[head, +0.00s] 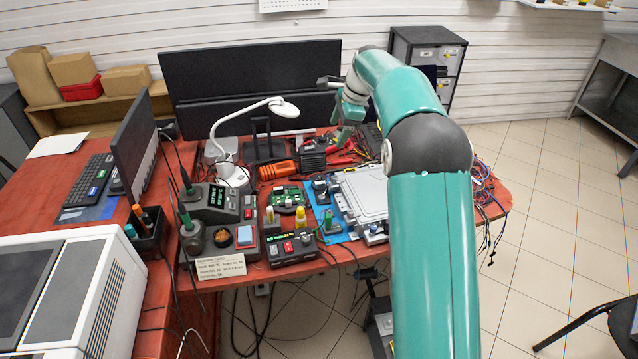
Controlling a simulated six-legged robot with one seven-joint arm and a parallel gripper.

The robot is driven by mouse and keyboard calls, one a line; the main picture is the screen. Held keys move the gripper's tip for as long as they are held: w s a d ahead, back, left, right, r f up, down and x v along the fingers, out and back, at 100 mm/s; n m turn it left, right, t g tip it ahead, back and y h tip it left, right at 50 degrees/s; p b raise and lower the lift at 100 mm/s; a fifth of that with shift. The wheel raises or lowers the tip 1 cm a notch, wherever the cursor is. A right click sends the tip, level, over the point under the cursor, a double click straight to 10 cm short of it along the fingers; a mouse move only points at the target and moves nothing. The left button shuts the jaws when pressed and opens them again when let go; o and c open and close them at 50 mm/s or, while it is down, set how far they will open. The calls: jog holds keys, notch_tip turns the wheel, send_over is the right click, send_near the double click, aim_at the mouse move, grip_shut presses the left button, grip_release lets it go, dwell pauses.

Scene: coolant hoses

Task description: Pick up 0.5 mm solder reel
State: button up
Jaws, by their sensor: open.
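I cannot pick out the 0.5 mm solder reel for certain among the small items on the red bench. A small green upright item (328,221) stands on the blue mat, too small to tell what it is. My teal arm reaches across the right of the head view. My gripper (345,135) is at its far end, over the back of the bench near the wide dark monitor, pointing down. It is small in the view and appears open, with nothing seen in it. My arm hides part of the bench's right side.
A white lamp (232,120), soldering stations (215,203), a green circuit board (288,196), bottles with yellow caps (300,216) and a silver metal case (363,194) crowd the bench. A wide dark monitor (215,85) stands behind. Loose wires hang off the right edge.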

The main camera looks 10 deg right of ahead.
aim_at(320, 179)
jog(key=w+a+f+m, duration=0.1)
jog(key=w+f, duration=0.1)
jog(key=f, duration=0.6)
jog(key=w+a+f+m, duration=0.1)
jog(key=w+f+m, duration=0.1)
jog(key=f, duration=0.6)
jog(key=w+a+f+m, duration=0.1)
jog(key=w+f, duration=0.3)
jog(key=f, duration=0.5)
jog(key=shift+w+g+y, duration=0.2)
jog(key=shift+g+y, duration=0.2)
jog(key=shift+r+m, duration=0.1)
jog(key=shift+m, duration=0.2)
jog(key=c, duration=1.2)
jog(key=shift+o, duration=0.2)
